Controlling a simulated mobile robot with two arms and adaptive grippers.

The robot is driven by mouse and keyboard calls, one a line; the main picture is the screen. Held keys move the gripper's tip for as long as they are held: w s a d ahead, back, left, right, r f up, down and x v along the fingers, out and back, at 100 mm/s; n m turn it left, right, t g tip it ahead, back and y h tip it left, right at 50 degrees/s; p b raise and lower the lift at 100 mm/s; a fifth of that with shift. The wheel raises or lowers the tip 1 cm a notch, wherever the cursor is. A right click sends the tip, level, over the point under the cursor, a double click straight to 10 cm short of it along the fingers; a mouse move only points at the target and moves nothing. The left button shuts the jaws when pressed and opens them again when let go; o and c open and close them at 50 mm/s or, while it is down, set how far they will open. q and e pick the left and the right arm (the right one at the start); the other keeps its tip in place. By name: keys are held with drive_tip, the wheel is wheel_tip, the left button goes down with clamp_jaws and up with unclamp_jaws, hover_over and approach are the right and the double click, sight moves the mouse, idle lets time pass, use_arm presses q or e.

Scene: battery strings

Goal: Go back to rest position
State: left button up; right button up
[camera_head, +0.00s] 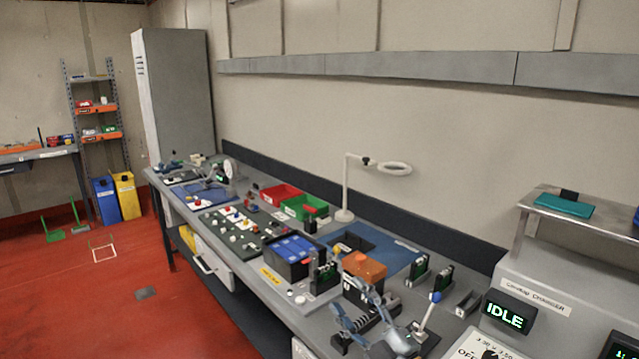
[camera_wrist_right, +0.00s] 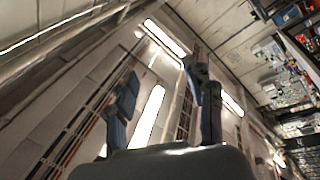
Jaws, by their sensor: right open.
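My right gripper (camera_head: 349,302) shows at the bottom of the head view, over the near part of the workbench (camera_head: 262,312). Its blue-grey fingers are spread apart, with nothing between them. In the right wrist view the same gripper (camera_wrist_right: 160,75) has its two fingers well apart and empty, against the ceiling with its bright lamps. My left gripper is in neither view.
Near the right gripper are an orange-topped block (camera_head: 364,265), a black case with blue cells (camera_head: 293,246) and a joystick-like lever (camera_head: 431,307). A ring lamp (camera_head: 394,168) stands behind. A display reading IDLE (camera_head: 505,316) is at right. Red floor at left is mostly clear.

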drive_tip(key=s+d+f+m+g+h, duration=0.2)
drive_tip(key=s+d+f+m+h, duration=0.2)
drive_tip(key=d+f+m+h, duration=0.3)
drive_tip(key=s+d+f+m+g+h, duration=0.2)
drive_tip(key=s+d+f+m+h, duration=0.35)
drive_tip(key=f+m, duration=0.2)
drive_tip(key=s+d+f+m+g, duration=0.1)
drive_tip(key=s+f+g, duration=0.45)
drive_tip(key=s, duration=0.65)
drive_tip(key=s+d+f+m+g, duration=0.1)
drive_tip(key=s+f+g, duration=0.5)
drive_tip(key=s, duration=0.6)
wheel_tip(320, 180, down, 28)
drive_tip(key=s, duration=0.1)
drive_tip(key=s+d+f+g, duration=0.1)
drive_tip(key=s+d+f, duration=0.2)
drive_tip(key=s+f, duration=1.2)
drive_tip(key=shift+s+f+n+b, duration=0.15)
drive_tip(key=shift+s+n+b, duration=0.25)
drive_tip(key=shift+s, duration=0.35)
